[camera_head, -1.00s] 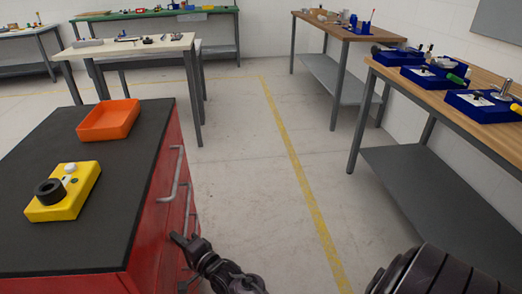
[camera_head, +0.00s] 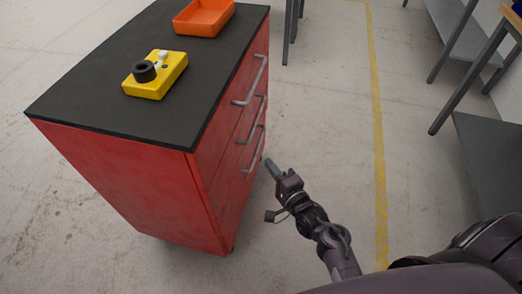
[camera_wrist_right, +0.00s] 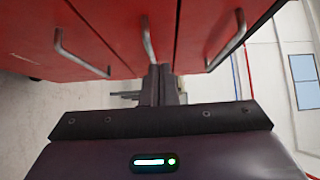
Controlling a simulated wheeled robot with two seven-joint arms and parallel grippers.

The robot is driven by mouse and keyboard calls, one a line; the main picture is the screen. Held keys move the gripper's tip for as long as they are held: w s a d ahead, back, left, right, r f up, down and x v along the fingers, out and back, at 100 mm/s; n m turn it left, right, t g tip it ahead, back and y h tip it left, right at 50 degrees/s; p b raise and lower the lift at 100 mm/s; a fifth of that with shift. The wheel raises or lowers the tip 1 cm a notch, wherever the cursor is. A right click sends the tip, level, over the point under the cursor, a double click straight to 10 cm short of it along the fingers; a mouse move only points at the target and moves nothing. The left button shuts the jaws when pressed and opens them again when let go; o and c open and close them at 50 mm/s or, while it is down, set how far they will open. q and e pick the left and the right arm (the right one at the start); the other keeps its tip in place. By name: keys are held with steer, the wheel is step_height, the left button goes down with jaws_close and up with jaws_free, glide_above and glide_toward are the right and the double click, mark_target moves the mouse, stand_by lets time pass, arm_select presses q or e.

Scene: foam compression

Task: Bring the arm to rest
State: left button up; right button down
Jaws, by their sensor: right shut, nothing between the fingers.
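My right gripper (camera_head: 272,167) is beside the drawer front of the red cabinet (camera_head: 130,180), low and to the right of the handles in the head view. Its fingers are together and hold nothing. In the right wrist view the shut fingers (camera_wrist_right: 161,85) point toward the red drawer fronts (camera_wrist_right: 205,25). I cannot tell whether they touch the cabinet. My right arm reaches in from the lower right. My left gripper is not in view.
A yellow block (camera_head: 156,75) with a black ring and a white knob, and an orange tray (camera_head: 204,17), sit on the black cabinet top (camera_head: 90,90). Metal handles (camera_head: 252,133) stick out from the drawers. The floor right of the cabinet is open up to a workbench.

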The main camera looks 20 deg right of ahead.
steer(key=s+a+f+n+g+p, duration=0.1)
steer(key=s+f+n+g+p, duration=0.15)
steer(key=s+f, duration=0.4)
steer(key=s+a+f+n+g+p, duration=0.1)
steer(key=s+f+n+g, duration=0.3)
steer(key=f, duration=0.6)
steer(key=s+a+f+n+g+p, duration=0.25)
steer(key=s+f, duration=0.25)
steer(key=f, duration=0.4)
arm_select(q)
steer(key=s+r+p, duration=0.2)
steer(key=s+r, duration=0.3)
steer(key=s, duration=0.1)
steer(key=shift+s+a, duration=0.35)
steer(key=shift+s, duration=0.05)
arm_select(e)
steer(key=s+d+f+n+g+h, duration=0.1)
steer(key=s+d+f+n+g, duration=0.1)
steer(key=s, duration=0.6)
steer(key=s+d+f+n+g+h, duration=0.1)
steer(key=s+d+f+n+g, duration=0.2)
steer(key=s, duration=0.4)
steer(key=s+d+f+n+g+h, duration=0.1)
steer(key=s+d+f+n+g, duration=0.1)
steer(key=s, duration=0.6)
step_height(320, 180, down, 2)
steer(key=shift+s+d+f+n+g, duration=0.15)
steer(key=shift+s+d+n+g, duration=0.35)
steer(key=shift+n, duration=0.6)
